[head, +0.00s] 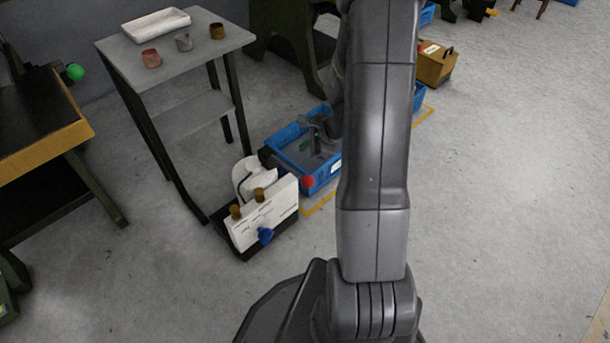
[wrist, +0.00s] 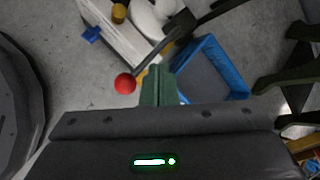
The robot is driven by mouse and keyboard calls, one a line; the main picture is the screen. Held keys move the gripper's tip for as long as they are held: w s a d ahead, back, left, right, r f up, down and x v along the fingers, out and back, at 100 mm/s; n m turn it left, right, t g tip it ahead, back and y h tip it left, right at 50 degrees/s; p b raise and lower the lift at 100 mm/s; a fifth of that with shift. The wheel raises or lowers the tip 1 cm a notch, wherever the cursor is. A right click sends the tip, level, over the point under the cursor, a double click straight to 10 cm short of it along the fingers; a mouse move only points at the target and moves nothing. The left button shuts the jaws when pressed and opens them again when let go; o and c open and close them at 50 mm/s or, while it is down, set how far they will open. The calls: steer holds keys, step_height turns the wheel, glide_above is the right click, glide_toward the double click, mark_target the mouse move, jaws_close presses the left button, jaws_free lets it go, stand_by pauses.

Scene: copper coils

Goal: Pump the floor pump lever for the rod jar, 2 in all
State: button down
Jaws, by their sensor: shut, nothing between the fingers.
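The floor pump (head: 262,218) is a white upright block on a black base, with a blue handle (head: 265,235) on its front. Its lever ends in a red ball knob (head: 307,182), at the pump's right side. In the wrist view the red knob (wrist: 125,83) lies at the end of a dark rod (wrist: 172,46). My gripper (wrist: 159,72) is shut and empty, just right of the knob in that view, seemingly apart from it. In the head view my gripper (head: 317,140) shows over the blue crate. I cannot tell which jar is the rod jar.
A blue crate (head: 317,183) stands on the floor right behind the pump. A grey table (head: 205,47) with a white tray (head: 156,25) and small cups stands to the left. A wooden bench (head: 55,140) is further left.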

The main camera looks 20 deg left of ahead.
mark_target(309, 177)
steer(key=shift+f, duration=0.1)
steer(key=f+b, duration=0.2)
steer(key=f, duration=0.1)
steer(key=f+b, duration=0.2)
steer(key=b, duration=0.1)
steer(key=d+f+b, duration=0.1)
steer(key=f+b, duration=0.2)
steer(key=shift+s+d+f, duration=0.1)
steer(key=shift+s+f, duration=0.15)
steer(key=shift+f, duration=0.05)
stand_by(1.8)
steer(key=shift+f+b, duration=0.4)
